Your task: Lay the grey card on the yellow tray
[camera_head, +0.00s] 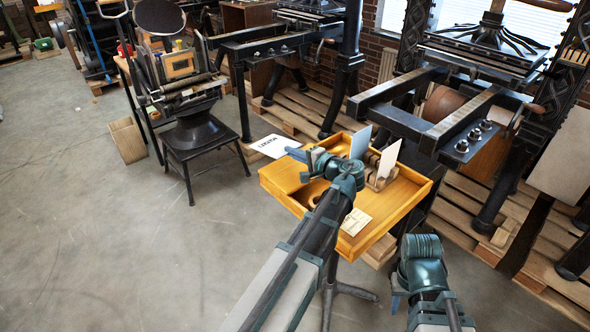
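A shallow yellow-orange wooden tray (283,184) with raised sides stands on a dark leg in the middle. A pale blue-grey card (360,141) stands upright at the tray's back side, apparently in a small wooden rack (381,180). It is the only greyish card I see; its lower part is hidden. My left gripper (299,165) is above the left part of the tray, apart from the grey card and to its left. No card shows in it, but its finger gap is unclear. My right gripper (399,292) is low, right of the tray, its fingers mostly hidden.
A cream card (389,158) stands upright beside the grey one. A printed cream card (355,221) lies flat in the tray's front part. A white printed sheet (275,146) lies behind the tray. Iron presses (445,120) crowd the back and right.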

